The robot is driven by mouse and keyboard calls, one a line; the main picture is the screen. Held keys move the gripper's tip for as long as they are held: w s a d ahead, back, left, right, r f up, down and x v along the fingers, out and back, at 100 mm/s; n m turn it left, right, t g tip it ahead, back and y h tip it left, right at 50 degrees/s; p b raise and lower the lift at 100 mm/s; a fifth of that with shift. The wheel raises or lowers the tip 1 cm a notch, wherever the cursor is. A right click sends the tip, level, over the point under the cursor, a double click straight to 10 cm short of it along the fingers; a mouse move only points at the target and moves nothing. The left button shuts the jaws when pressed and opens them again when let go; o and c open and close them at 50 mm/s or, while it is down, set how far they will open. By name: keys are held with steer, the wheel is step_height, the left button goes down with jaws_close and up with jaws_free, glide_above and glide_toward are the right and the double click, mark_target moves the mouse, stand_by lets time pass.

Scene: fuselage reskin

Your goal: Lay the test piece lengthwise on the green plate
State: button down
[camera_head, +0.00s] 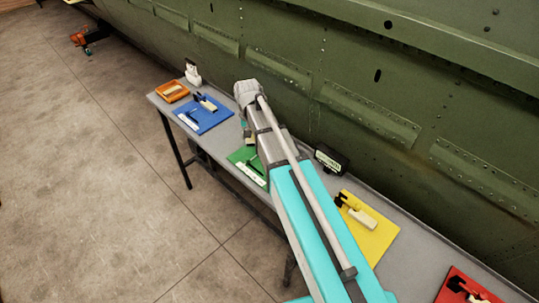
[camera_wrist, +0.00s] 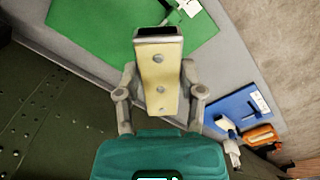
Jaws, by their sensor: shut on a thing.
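My gripper (camera_wrist: 160,88) is shut on the test piece (camera_wrist: 159,78), a pale tan strip with a row of holes and a dark far end. In the wrist view the piece points away from my gripper, and its far end overlaps the edge of the green plate (camera_wrist: 90,28). I cannot tell the height of the piece above the plate. In the head view the green plate (camera_head: 236,156) lies mid-bench with a white label at its front edge. My arm hides much of it, along with most of my gripper and the held piece.
The grey bench (camera_head: 301,185) runs beside a green riveted fuselage wall (camera_head: 300,60). A blue plate (camera_head: 212,121), a yellow plate (camera_head: 379,238) and a red plate (camera_head: 449,291) carry tools or pieces. An orange tray (camera_head: 172,91), a white bottle-like object (camera_head: 193,76) and a black box (camera_head: 331,160) stand nearby.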

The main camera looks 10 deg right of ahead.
steer(key=shift+w+a+r+n, duration=0.1)
steer(key=shift+a+n, duration=0.65)
steer(key=shift+n, duration=0.7)
steer(key=shift+s+a+r+n, duration=0.1)
steer(key=shift+a+n, duration=0.7)
steer(key=shift+n, duration=0.6)
steer(key=shift+w+a+n, duration=0.1)
steer(key=shift+a+n, duration=0.65)
steer(key=shift+n, duration=0.7)
steer(key=shift+d, duration=0.1)
steer(key=d+f+b, duration=0.2)
steer(key=d, duration=0.2)
steer(key=d+f+b, duration=0.3)
steer(key=w+d+f+b, duration=0.1)
steer(key=d+f+b, duration=0.1)
steer(key=d+f, duration=0.1)
steer(key=shift+d+b, duration=0.35)
steer(key=shift+d, duration=0.5)
steer(key=shift+w+d+f+b, duration=0.15)
steer(key=shift+d+f+b, duration=0.35)
steer(key=shift+d, duration=0.15)
